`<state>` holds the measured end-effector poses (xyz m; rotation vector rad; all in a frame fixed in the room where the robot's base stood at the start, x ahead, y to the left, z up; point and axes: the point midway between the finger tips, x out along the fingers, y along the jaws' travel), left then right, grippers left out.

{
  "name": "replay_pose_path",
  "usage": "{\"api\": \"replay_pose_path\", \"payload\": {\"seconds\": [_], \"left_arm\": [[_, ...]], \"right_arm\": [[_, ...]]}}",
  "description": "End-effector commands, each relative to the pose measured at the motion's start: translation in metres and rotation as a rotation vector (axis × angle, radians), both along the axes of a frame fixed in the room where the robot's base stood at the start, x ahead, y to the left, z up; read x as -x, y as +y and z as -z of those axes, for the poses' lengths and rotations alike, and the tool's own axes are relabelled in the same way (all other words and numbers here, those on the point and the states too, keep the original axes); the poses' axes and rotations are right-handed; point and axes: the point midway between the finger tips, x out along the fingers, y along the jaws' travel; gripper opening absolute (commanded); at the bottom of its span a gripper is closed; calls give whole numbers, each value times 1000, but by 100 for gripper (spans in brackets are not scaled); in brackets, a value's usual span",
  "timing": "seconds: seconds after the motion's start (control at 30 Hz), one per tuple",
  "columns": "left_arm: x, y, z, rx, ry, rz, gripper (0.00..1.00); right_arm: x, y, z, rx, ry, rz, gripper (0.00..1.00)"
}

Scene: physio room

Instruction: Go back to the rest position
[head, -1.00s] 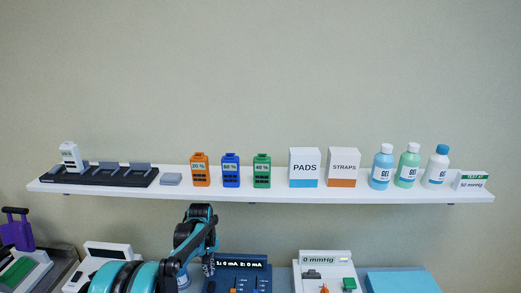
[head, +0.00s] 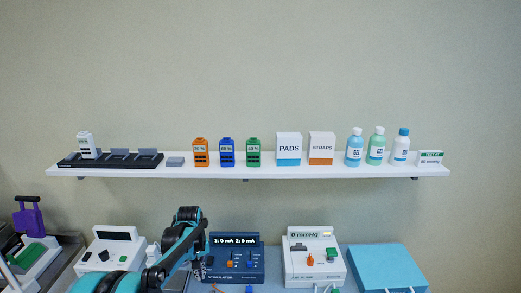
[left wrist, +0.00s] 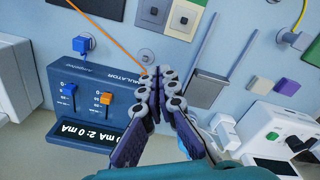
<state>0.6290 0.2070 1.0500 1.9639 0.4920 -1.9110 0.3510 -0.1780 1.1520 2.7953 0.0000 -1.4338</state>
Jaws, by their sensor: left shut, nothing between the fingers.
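My left gripper (left wrist: 165,78) is shut and empty in the left wrist view, its fingertips together above the light blue table surface. It is beside the blue stimulator unit (left wrist: 75,95), which has a blue and an orange slider and a lit display. In the head view my teal and black left arm comes in from the lower left, and its gripper (head: 200,270) hangs small at the left side of the stimulator (head: 236,262). My right gripper is not in view.
A white pump unit (head: 314,258) and a light blue box (head: 388,268) stand right of the stimulator. A white device (head: 108,252) stands left. A white wall shelf (head: 300,172) above holds a charger rack (head: 110,160), coloured units, boxes and bottles. Air above the shelf is free.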

Motion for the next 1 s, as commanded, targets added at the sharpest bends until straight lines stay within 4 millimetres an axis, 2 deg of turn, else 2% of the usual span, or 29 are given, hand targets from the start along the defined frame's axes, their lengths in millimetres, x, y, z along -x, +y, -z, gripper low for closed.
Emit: {"api": "replay_pose_path", "payload": {"seconds": [0.27, 0.47, 0.57, 0.77, 0.87, 1.0], "left_arm": [[20, -4, -20, -5, -53, 44, 0], [47, -8, -39, -12, -115, 97, 0], [69, -10, -48, -19, -157, 133, 0], [131, -18, -59, -46, -277, 234, 0], [164, -21, -57, -63, -339, 285, 0], [208, -24, -43, -93, -425, 355, 0]], "right_arm": [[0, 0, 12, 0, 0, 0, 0], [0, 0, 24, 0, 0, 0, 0], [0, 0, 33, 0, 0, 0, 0], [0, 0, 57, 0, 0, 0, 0], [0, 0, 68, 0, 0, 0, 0], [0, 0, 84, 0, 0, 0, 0]]}}
